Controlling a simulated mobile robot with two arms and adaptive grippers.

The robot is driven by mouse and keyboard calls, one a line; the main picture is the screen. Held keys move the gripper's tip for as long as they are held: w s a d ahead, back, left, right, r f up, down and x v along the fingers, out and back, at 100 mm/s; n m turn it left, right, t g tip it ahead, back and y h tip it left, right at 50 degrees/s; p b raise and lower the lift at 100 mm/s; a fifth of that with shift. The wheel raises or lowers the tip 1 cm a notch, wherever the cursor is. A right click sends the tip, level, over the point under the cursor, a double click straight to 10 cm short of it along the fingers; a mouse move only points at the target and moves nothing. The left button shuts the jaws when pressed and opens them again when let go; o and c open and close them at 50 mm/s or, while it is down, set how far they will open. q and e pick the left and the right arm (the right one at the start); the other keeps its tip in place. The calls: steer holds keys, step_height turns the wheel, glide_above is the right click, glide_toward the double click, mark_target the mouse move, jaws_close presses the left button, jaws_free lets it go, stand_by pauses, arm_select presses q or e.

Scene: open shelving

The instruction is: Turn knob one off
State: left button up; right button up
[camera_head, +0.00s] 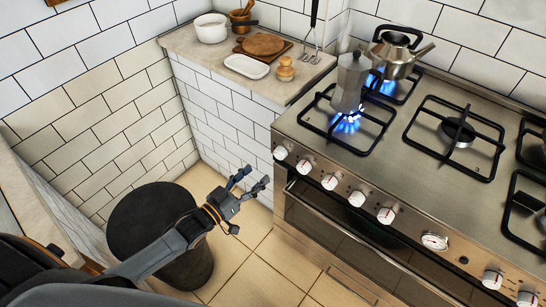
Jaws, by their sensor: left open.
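The stove (395,160) has a row of white knobs along its front edge. The leftmost knob (280,152) is at the stove's left corner, and a second knob (304,166) and third knob (329,182) follow to its right. No label shows which is knob one. Blue flames (347,123) burn under a moka pot (350,82) on the front left burner, and flames also show under a kettle (396,56) behind it. My left gripper (255,180) is open and empty, left of and below the leftmost knob, apart from it. My right gripper is out of view.
A dark round stool or bin (140,215) stands on the tiled floor beneath my left arm. The counter (190,45) left of the stove holds a white pot (211,28), a white tray (247,66) and a jar (285,68). The oven handle (340,232) runs below the knobs.

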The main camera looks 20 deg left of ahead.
mark_target(277, 156)
arm_select(q)
steer(key=x, duration=0.9)
steer(key=shift+a, duration=0.15)
